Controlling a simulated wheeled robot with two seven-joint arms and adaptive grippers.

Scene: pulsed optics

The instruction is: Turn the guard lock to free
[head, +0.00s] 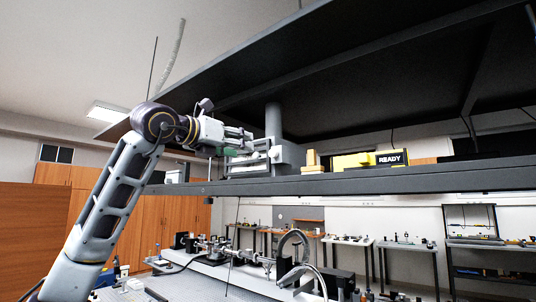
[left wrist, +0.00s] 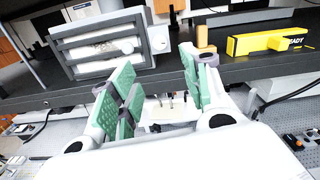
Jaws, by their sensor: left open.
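In the head view the box (head: 250,166) is partly behind my left gripper (head: 243,145). My left gripper, with green finger pads, also shows in the left wrist view (left wrist: 157,75). It is open and empty, in front of the shelf edge. My right gripper is not in view.
A yellow unit marked READY (head: 362,160) and a small yellow block (head: 311,160) stand to the right on the shelf (head: 400,181). A dark overhead panel (head: 350,85) spans above. A bench with optics (head: 235,255) lies below.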

